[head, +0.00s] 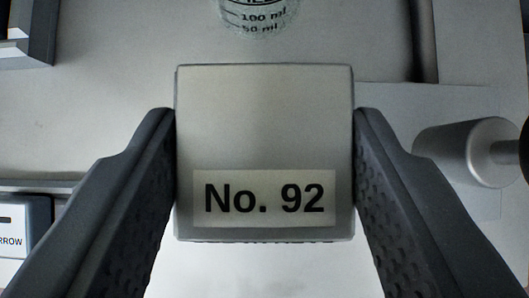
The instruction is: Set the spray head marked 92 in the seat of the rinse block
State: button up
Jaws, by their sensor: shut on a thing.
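The spray head marked 92 (264,120) is a pale grey, square-faced block in the middle of the head view. A white label on its lower part reads "No. 92". My gripper (265,165) is shut on it, with one dark finger against its left side and the other against its right side. The spray head hides what lies directly behind it. I cannot make out the rinse block or its seat for certain in this view.
A clear beaker with ml marks (258,18) stands at the top centre. A grey cylinder (458,152) lies at the right. A white box with partly cut-off lettering (24,222) is at the lower left. A dark-edged frame (30,35) fills the top left corner. Pale bare surface shows at upper left.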

jog(key=shift+f+b, duration=0.35)
jog(key=shift+f, duration=0.85)
dwell(0.7)
jog(key=o, duration=1.2)
jog(key=shift+c, duration=0.2)
jog(key=shift+s, duration=0.1)
